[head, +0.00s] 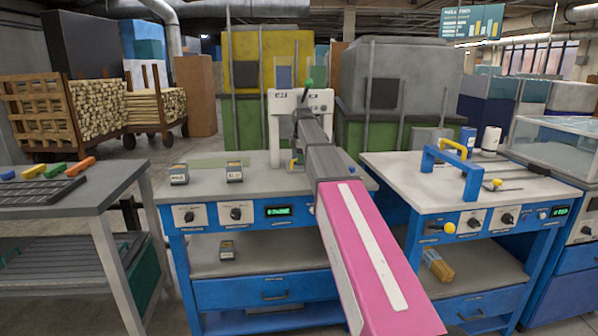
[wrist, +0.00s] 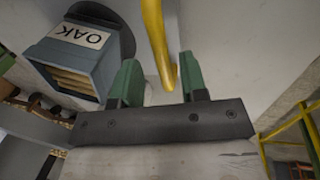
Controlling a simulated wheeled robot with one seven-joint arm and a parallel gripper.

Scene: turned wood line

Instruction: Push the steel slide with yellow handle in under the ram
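A yellow handle (wrist: 156,40) runs down between my gripper's two green fingers (wrist: 158,62) in the wrist view. The fingers stand apart, with gaps visible beside the bar, so my gripper is open around it. In the head view a small yellow piece (head: 293,165) shows at the foot of the white press (head: 318,101), left of my arm; it looks like the same handle. The steel slide itself cannot be made out. My arm hides my gripper and much of the press front, including the space under the ram, in the head view.
A grey box labelled OAK (wrist: 76,57) is close left of my fingers in the wrist view. Two small labelled boxes (head: 179,174) (head: 234,173) stand on the middle bench (head: 262,190). The right bench holds a blue arch (head: 471,180). A grey table (head: 100,187) stands left.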

